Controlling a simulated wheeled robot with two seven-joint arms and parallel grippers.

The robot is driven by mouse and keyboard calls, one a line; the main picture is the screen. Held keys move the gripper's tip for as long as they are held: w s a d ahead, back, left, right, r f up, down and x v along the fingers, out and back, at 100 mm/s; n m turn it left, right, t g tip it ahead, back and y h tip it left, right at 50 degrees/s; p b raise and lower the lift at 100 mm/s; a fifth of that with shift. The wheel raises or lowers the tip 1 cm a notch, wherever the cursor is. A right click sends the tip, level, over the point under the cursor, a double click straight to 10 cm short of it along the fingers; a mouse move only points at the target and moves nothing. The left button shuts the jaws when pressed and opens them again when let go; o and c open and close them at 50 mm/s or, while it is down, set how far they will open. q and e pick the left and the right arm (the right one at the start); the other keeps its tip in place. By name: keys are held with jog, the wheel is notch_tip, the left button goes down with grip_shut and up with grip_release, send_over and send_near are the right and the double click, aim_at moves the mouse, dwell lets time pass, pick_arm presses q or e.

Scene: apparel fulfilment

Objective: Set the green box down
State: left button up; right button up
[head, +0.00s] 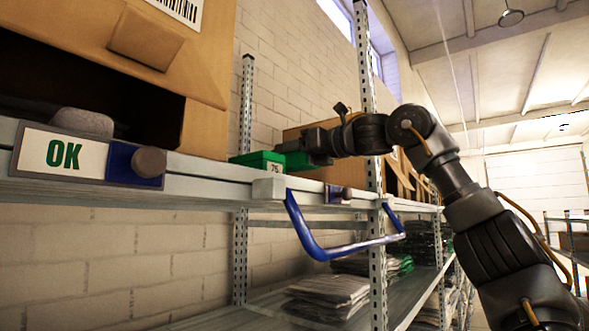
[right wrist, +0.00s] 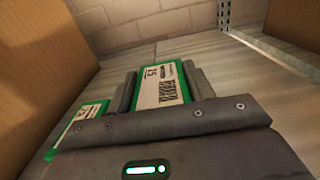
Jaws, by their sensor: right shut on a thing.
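A green box with a white label (right wrist: 161,85) sits between the two fingers of my right gripper (right wrist: 158,88). In the head view the right gripper (head: 312,152) reaches in from the right over the upper shelf, with the held green box (head: 297,160) at its fingers. The gripper is shut on this box and hides part of it. The box is at or just above the shelf surface; I cannot tell whether it touches. A second green box (head: 257,160) stands to its left near the shelf's front edge; it also shows in the right wrist view (right wrist: 82,124). My left gripper is not in view.
A large cardboard box (head: 206,45) stands at the left of the shelf, another carton (head: 300,131) behind the arm. The shelf's front rail (head: 215,172) carries an OK sign (head: 62,155) and a blue handle (head: 318,250). Bare shelf (right wrist: 190,48) lies behind the held box.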

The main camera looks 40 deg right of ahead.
aim_at(294, 170)
jog(key=shift+s+a, duration=0.1)
jog(key=shift+s, duration=0.35)
jog(key=shift+w+f, duration=0.55)
jog(key=shift+w+f+p, duration=0.15)
jog(key=shift+w+f, duration=0.15)
jog(key=shift+f, duration=0.25)
jog(key=shift+w+f+p, duration=0.15)
jog(key=shift+w+f, duration=0.15)
jog(key=shift+f, duration=0.2)
jog(key=shift+s+d+f, duration=0.15)
jog(key=shift+d+f, duration=0.25)
jog(key=shift+f, duration=0.1)
jog(key=shift+s, duration=0.25)
jog(key=shift+a+r, duration=0.1)
jog(key=shift+a, duration=0.25)
jog(key=o, duration=0.6)
jog(key=shift+w, duration=0.15)
jog(key=o, duration=0.4)
jog(key=shift+d+f, duration=0.2)
jog(key=shift+c, duration=0.2)
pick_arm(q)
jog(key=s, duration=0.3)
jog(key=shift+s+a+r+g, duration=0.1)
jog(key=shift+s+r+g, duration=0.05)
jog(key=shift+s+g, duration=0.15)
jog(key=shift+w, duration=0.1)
pick_arm(e)
jog(key=shift+s+r, duration=0.15)
jog(key=shift+s, duration=0.05)
